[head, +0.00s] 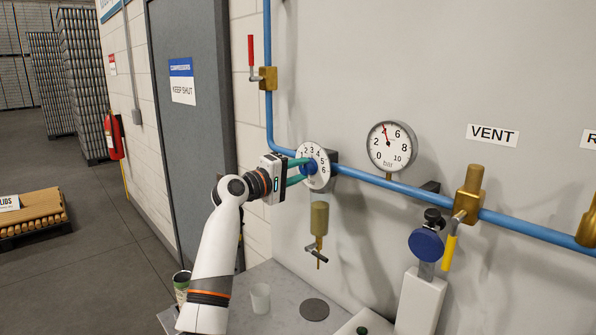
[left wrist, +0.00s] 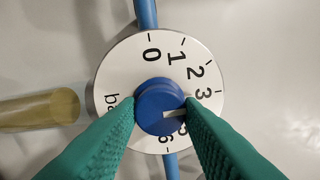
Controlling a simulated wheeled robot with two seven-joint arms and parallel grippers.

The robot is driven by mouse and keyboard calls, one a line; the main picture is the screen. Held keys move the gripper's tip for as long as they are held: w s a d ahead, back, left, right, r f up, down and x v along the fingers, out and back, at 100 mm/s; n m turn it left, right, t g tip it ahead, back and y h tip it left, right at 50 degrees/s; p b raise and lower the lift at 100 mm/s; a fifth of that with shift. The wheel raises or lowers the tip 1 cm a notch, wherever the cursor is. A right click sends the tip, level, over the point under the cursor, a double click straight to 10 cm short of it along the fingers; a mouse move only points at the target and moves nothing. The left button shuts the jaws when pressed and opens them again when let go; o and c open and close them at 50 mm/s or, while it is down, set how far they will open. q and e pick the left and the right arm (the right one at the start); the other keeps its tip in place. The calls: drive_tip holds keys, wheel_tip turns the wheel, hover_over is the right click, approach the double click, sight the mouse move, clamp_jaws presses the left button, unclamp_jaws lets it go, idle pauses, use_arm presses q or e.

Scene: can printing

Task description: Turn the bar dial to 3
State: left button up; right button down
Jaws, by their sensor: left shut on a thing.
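The bar dial (head: 322,158) is a white round plate on the blue pipe at the wall, with numbers up to 6; the left wrist view shows it close up (left wrist: 125,75). Its blue knob (left wrist: 158,98) has a white mark that points right, just below the 3, towards where my finger hides the scale. My left gripper (head: 303,170) has its green fingers shut on the knob, one on each side; they also show in the left wrist view (left wrist: 160,120). The bar gauge (head: 391,147) has its needle near 4. My right gripper is not in view.
A red-handled valve (head: 267,78) sits on the pipe above left. A brass drain piece (head: 319,218) hangs below the dial. The vent valve (head: 468,195) and a blue round knob (head: 427,243) are at the right. A cup (head: 260,298) stands on the grey bench below.

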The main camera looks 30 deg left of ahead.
use_arm(q)
drive_tip(key=o, duration=1)
drive_tip(key=b+v, duration=0.5)
drive_tip(key=v, duration=0.7)
